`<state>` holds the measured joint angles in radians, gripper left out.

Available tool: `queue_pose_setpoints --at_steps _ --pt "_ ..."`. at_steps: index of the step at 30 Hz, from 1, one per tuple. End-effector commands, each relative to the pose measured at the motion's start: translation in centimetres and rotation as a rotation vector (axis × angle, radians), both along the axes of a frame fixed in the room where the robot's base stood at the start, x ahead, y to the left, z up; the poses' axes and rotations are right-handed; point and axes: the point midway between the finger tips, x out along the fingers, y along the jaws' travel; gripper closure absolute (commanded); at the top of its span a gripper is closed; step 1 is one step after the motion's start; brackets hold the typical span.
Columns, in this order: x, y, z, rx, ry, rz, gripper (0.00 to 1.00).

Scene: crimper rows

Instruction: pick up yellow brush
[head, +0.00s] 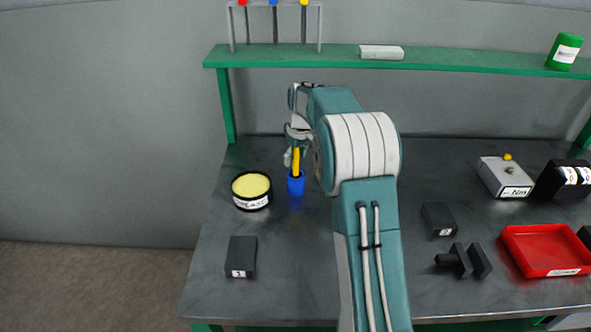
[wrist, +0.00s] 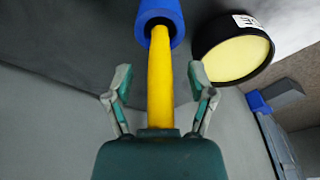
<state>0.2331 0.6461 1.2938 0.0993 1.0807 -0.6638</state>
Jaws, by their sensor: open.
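The yellow brush (head: 296,161) stands upright in a small blue holder (head: 296,186) on the dark workbench. In the wrist view the yellow handle (wrist: 160,80) runs from the blue holder (wrist: 160,14) toward my gripper's palm. My gripper (head: 295,155) is over the holder. Its two fingers (wrist: 159,84) are open, one on each side of the yellow handle, with gaps between them and it. The lower end of the brush is hidden inside the holder.
A round black tin with a yellow top (head: 251,190) stands just left of the holder. A black block (head: 241,257) lies nearer the front. A green shelf (head: 330,60) crosses behind. A red tray (head: 545,250) and a grey box (head: 504,178) are at right.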

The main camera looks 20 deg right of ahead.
Motion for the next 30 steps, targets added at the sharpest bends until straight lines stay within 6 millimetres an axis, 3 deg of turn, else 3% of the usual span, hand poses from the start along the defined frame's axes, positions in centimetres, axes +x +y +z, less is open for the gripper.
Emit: queue_pose_setpoints --at_steps 2,6,7,20,30 --pt "0.0 0.0 0.0 0.0 0.0 0.0 0.29" --pt "0.0 0.0 0.0 0.0 0.0 0.0 0.91" --pt "0.0 0.0 0.0 0.0 0.0 0.0 1.0" --pt "0.0 0.0 0.5 -0.001 -0.001 0.0 1.0" --pt "0.1 0.0 7.1 -0.001 -0.004 0.0 1.0"
